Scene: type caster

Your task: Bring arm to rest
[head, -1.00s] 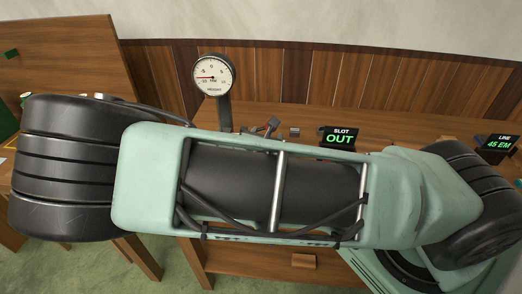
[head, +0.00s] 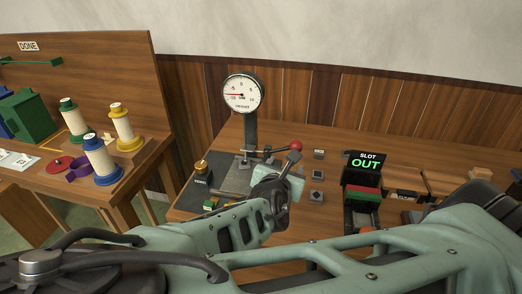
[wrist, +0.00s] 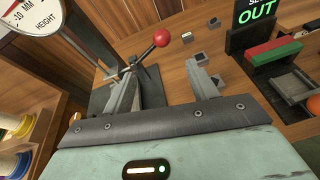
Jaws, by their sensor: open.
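My gripper (head: 284,182) is over the wooden bench, in front of the height gauge and its red-knobbed lever (head: 295,146). In the wrist view my gripper (wrist: 163,88) has its two grey fingers apart with nothing held between them. The lever's red knob (wrist: 162,37) shows beyond the fingers. My pale green arm stretches across the lower part of the head view and hides the front of the bench. The fingertips are small in the head view.
The round height gauge (head: 242,93) stands upright on a post. A SLOT OUT display (head: 365,162) stands to the right, with red and green blocks (head: 361,192) below it. The left bench holds several spools, including a blue one (head: 101,160), and a green box (head: 27,115).

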